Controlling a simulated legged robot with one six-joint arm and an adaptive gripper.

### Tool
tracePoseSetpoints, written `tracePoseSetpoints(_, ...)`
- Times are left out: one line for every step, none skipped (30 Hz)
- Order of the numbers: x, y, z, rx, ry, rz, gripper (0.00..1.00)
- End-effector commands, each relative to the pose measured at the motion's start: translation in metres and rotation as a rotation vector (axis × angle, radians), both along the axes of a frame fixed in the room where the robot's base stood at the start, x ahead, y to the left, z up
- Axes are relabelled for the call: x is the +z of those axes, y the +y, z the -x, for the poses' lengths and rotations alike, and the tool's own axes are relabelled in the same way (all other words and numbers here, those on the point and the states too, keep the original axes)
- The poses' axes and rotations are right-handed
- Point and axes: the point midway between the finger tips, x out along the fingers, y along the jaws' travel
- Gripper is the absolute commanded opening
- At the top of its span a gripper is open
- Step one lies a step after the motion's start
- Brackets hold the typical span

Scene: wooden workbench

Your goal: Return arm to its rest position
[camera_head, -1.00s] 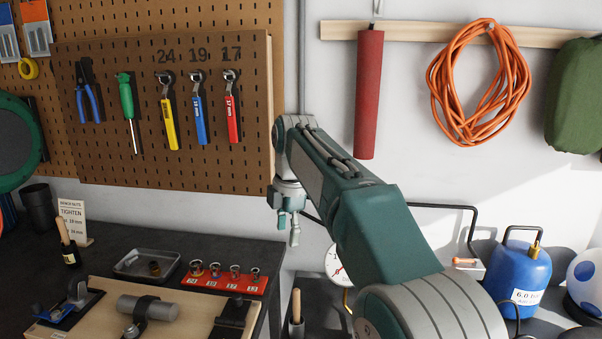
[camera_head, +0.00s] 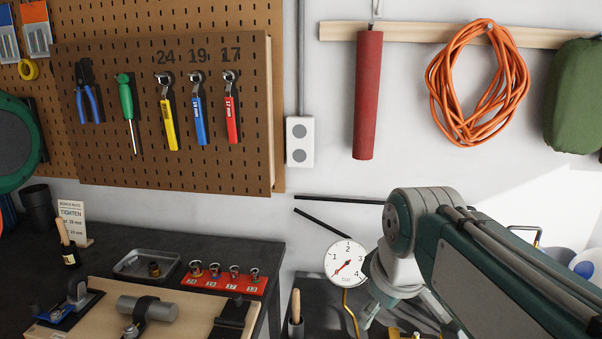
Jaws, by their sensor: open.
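My gripper (camera_head: 372,318) hangs below the wrist of my teal and grey arm at the lower right of the head view. It points down and is open, with nothing seen between its fingers. It is just right of and below the round white gauge (camera_head: 347,262), apart from the pegboard and the workbench. My arm links hide much of the lower right corner.
The workbench (camera_head: 120,248) at left holds a red socket rack (camera_head: 225,279), a metal tray (camera_head: 146,264) and a wooden board (camera_head: 185,325) with a clamped cylinder. Wrenches hang on the pegboard (camera_head: 210,165). A red roll (camera_head: 368,95) and orange hose (camera_head: 478,85) hang on the wall.

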Motion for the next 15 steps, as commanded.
tracePoseSetpoints(-0.006, -0.006, 0.013, -0.063, -0.013, -0.018, 0.68)
tracePoseSetpoints(-0.010, -0.009, 0.019, -0.100, -0.020, -0.029, 0.68)
tracePoseSetpoints(-0.016, -0.012, 0.028, -0.151, -0.028, -0.045, 0.68)
tracePoseSetpoints(-0.020, -0.015, 0.034, -0.187, -0.035, -0.056, 0.68)
tracePoseSetpoints(-0.025, -0.017, 0.040, -0.225, -0.041, -0.068, 0.68)
tracePoseSetpoints(-0.031, -0.021, 0.048, -0.276, -0.050, -0.085, 0.68)
tracePoseSetpoints(-0.036, -0.023, 0.055, -0.313, -0.058, -0.098, 0.68)
tracePoseSetpoints(-0.041, -0.025, 0.061, -0.350, -0.065, -0.110, 0.68)
tracePoseSetpoints(-0.049, -0.028, 0.069, -0.398, -0.075, -0.128, 0.68)
tracePoseSetpoints(-0.054, -0.030, 0.074, -0.433, -0.081, -0.141, 0.68)
tracePoseSetpoints(-0.059, -0.032, 0.080, -0.468, -0.088, -0.153, 0.68)
tracePoseSetpoints(-0.066, -0.034, 0.086, -0.510, -0.097, -0.169, 0.68)
tracePoseSetpoints(-0.070, -0.036, 0.090, -0.538, -0.103, -0.180, 0.68)
tracePoseSetpoints(-0.074, -0.037, 0.094, -0.563, -0.108, -0.191, 0.68)
tracePoseSetpoints(-0.079, -0.038, 0.098, -0.591, -0.113, -0.202, 0.68)
